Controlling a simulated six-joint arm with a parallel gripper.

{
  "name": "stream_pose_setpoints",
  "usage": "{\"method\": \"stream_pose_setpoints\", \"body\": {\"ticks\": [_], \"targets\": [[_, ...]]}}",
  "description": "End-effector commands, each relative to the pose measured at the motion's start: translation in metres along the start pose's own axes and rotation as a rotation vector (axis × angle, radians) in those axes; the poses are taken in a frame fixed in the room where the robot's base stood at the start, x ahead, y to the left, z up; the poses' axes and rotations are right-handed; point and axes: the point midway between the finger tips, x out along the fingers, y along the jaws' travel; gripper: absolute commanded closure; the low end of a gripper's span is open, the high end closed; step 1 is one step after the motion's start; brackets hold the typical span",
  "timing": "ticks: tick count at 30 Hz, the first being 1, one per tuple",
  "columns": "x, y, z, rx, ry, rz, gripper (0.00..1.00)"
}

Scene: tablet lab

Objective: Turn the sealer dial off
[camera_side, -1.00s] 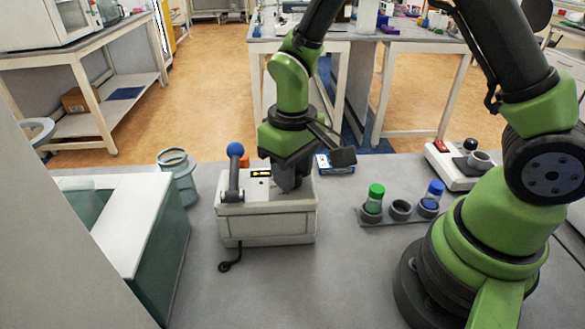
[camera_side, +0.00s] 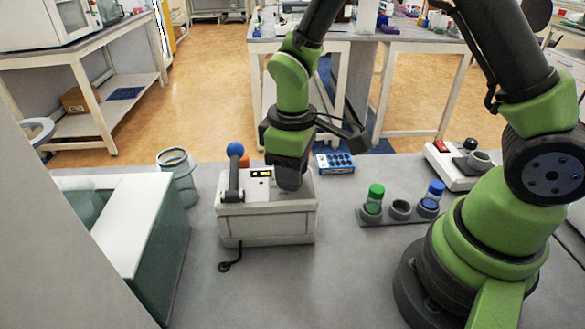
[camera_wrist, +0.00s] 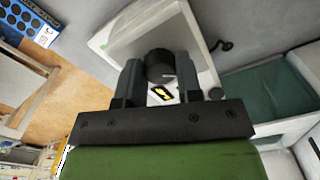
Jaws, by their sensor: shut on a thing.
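The sealer (camera_side: 265,222) is a pale grey box on the bench in the side view, with a blue-knobbed lever (camera_side: 235,165) at its left. A small display (camera_side: 261,173) with yellow marks is on its top. My gripper (camera_side: 290,183) points down over the right part of its top, hiding the dial there. In the wrist view, the round black dial (camera_wrist: 158,65) sits between the two fingers of my gripper (camera_wrist: 159,75), which is shut on it. A pale mark shows on the dial's edge. The display (camera_wrist: 160,92) is close by; I cannot read it.
A rack (camera_side: 400,213) holds a green-capped vial (camera_side: 374,198) and a blue-capped vial (camera_side: 432,195), right of the sealer. A blue well tray (camera_side: 335,163) lies behind. A clear jar (camera_side: 178,176) and a white-topped green box (camera_side: 140,225) stand left. Bench in front is clear.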

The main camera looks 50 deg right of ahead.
Motion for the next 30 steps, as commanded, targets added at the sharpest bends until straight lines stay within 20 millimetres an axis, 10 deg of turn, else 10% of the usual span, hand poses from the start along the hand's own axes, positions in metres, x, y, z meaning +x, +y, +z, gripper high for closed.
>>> {"method": "stream_pose_setpoints", "body": {"ticks": [6,7,10,20,30], "targets": [[-0.001,0.000,-0.001,-0.006,0.003,0.002,0.91],[-0.001,0.000,-0.001,-0.006,0.003,0.002,0.63],[-0.001,0.000,-0.001,-0.005,0.003,0.002,0.42],[-0.004,0.000,-0.001,-0.003,0.004,0.002,0.42],[-0.065,0.000,-0.002,-0.002,0.010,0.003,0.42]]}}
